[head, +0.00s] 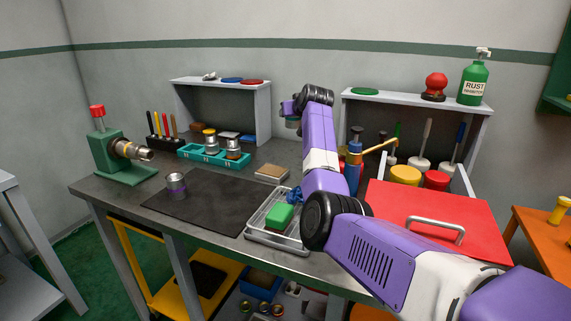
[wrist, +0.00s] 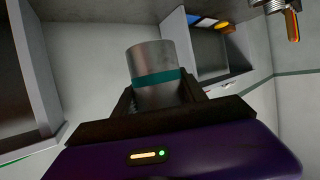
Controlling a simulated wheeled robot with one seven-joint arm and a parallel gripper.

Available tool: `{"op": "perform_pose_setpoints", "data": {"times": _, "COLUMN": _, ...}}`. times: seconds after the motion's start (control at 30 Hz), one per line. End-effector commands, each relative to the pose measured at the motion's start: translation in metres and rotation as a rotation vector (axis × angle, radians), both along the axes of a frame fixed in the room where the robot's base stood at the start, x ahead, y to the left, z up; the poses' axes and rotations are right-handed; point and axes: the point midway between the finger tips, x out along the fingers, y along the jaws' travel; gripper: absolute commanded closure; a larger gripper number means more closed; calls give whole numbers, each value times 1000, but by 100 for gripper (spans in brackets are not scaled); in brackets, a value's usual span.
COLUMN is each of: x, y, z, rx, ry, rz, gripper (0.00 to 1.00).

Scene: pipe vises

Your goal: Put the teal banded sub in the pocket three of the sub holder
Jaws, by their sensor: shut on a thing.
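The teal banded sub (wrist: 153,77) is a grey metal cylinder with a teal band. It stands up out of the dark fingers of my gripper (wrist: 155,100) in the wrist view, shut on its lower part. In the head view my gripper (head: 290,110) is raised over the back of the bench, between the two shelves, and the sub (head: 292,123) shows small beneath it. The teal sub holder (head: 236,162) lies on the bench, lower and to the left of my gripper. It holds a yellow-topped sub (head: 210,141) and an orange-banded sub (head: 233,149). The pocket numbers cannot be read.
A purple banded sub (head: 176,187) stands on the dark mat (head: 215,207). A green vise (head: 110,155) is at the left. A metal tray (head: 258,225) with a green block is in front. A blue bottle-like tool (head: 352,172) and red box (head: 440,222) stand right of my arm.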

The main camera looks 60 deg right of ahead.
Motion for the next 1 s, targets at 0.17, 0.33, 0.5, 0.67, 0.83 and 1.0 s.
{"op": "perform_pose_setpoints", "data": {"times": 0.17, "x": 0, "y": 0, "z": -46, "rx": 1, "ry": 1, "rz": 0, "gripper": 100}}
{"op": "perform_pose_setpoints", "data": {"times": 0.33, "x": 0, "y": 0, "z": -82, "rx": 0, "ry": 0, "rz": 0, "gripper": 100}}
{"op": "perform_pose_setpoints", "data": {"times": 0.5, "x": 0, "y": 0, "z": -100, "rx": -1, "ry": -1, "rz": 0, "gripper": 100}}
{"op": "perform_pose_setpoints", "data": {"times": 0.67, "x": 0, "y": 0, "z": -113, "rx": 0, "ry": -2, "rz": 1, "gripper": 100}}
{"op": "perform_pose_setpoints", "data": {"times": 0.83, "x": 0, "y": 0, "z": -144, "rx": 1, "ry": 1, "rz": 0, "gripper": 100}}
{"op": "perform_pose_setpoints", "data": {"times": 1.0, "x": 0, "y": 0, "z": -158, "rx": -1, "ry": -1, "rz": 0, "gripper": 100}}
